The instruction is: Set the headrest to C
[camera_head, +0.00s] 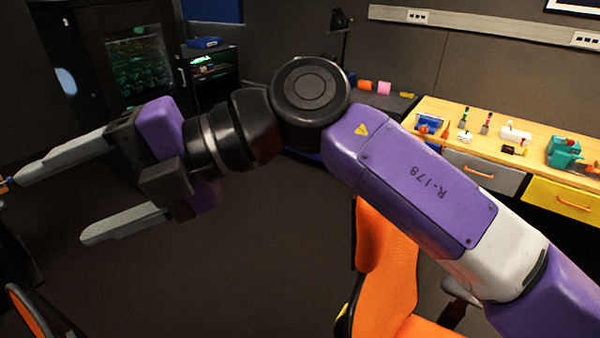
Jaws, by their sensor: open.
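My gripper (48,202) is at the left of the view, with its two grey fingers spread wide apart and nothing between them. My purple and white arm crosses the picture from the lower right. An orange chair (385,262) stands below the arm, partly hidden by it; its back and part of the seat show. I cannot make out a headrest or any mark C. At the left edge, beside the tip of the upper finger, a small orange and blue thing (4,184) shows, cut off by the frame.
A wooden workbench (440,108) with several small tools and grey and yellow drawers (562,199) stands at the right. A dark cabinet (95,60) stands at the back left. An orange-edged dark object (40,318) is at the lower left. The dark floor (240,270) in the middle is clear.

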